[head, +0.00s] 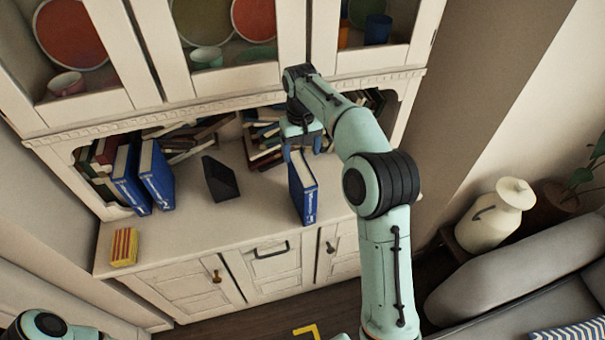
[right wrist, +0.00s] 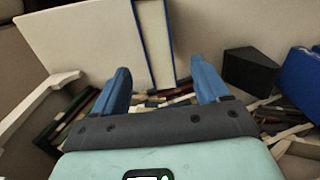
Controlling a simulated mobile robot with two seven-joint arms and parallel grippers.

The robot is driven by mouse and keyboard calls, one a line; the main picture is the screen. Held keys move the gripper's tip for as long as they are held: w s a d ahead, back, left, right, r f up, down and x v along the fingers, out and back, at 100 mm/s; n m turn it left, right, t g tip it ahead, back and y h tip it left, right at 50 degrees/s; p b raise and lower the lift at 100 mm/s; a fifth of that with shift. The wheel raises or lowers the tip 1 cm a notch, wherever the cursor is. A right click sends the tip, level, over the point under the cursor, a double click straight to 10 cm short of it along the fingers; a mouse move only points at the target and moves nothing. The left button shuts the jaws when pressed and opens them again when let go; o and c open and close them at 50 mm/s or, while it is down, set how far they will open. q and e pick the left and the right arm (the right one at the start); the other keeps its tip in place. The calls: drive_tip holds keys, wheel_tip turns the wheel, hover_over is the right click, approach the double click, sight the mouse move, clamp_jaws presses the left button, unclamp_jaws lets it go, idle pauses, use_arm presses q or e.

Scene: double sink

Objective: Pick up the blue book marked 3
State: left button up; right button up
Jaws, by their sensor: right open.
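A blue book (head: 303,188) stands upright near the front of the cabinet counter, with a pale mark low on its spine that I cannot read clearly. My right gripper (head: 302,142) is just above and behind its top. In the right wrist view my right gripper (right wrist: 161,78) is open, with its blue fingers apart on either side of the near end of the book (right wrist: 151,40), whose white pages and blue covers show. I cannot tell if the fingers touch it. Two more blue books (head: 128,182) (head: 158,176) stand at the left, their marks too small to read. My left gripper is out of view.
A black wedge-shaped object (head: 219,180) stands on the counter (head: 190,228) between the blue books. A yellow and red striped box (head: 124,247) is at the front left. Mixed books lean behind, under the overhanging upper cabinet (head: 215,107). The counter's front middle is clear.

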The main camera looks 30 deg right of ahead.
sight(301, 168)
drive_tip(key=shift+w+d+f, duration=0.15)
drive_tip(key=shift+w+f, duration=0.05)
drive_tip(key=shift+w, duration=0.1)
drive_tip(key=f, duration=0.6)
drive_tip(key=shift+s, duration=0.35)
drive_tip(key=shift+w+f, duration=0.15)
drive_tip(key=shift+f, duration=2.6)
drive_tip(key=shift+r, duration=0.1)
clamp_jaws()
